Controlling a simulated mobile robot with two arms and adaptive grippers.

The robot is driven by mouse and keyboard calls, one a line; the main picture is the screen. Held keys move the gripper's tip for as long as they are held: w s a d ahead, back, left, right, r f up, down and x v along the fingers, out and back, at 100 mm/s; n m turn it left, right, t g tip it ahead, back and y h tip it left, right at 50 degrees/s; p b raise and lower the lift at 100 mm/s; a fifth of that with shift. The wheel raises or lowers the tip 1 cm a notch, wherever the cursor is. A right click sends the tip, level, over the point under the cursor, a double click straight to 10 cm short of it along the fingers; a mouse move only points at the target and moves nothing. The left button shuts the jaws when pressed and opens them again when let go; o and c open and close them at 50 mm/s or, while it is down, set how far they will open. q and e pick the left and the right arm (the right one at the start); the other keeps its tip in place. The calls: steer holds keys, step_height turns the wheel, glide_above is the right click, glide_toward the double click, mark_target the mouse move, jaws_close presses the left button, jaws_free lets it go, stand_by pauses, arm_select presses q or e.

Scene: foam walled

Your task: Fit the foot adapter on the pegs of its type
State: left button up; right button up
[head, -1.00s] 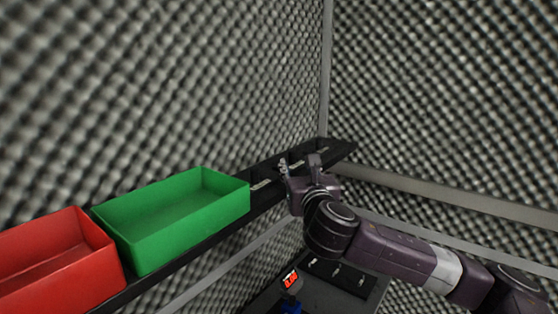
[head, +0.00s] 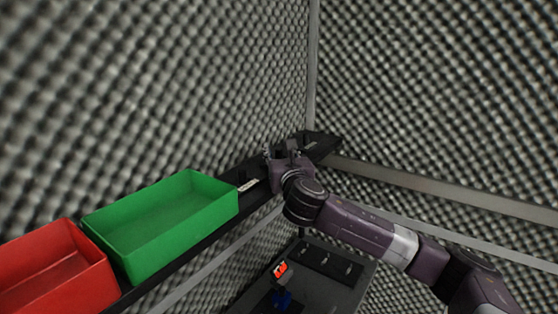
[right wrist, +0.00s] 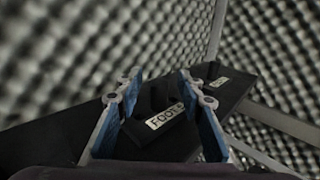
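My right gripper (head: 281,152) is over the far part of the black wall shelf. In the right wrist view its two blue-padded fingers (right wrist: 160,112) stand wide apart. I cannot tell whether that piece is a peg or the foot adapter. Nothing is clearly held between the fingers. My left gripper is not in view.
A green bin (head: 160,226) and a red bin (head: 55,277) stand on the near part of the shelf (head: 252,203). Other labels (head: 248,186) lie along it. Foam walls close in behind.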

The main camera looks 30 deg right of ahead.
jaws_close()
steer(key=shift+r, duration=0.15)
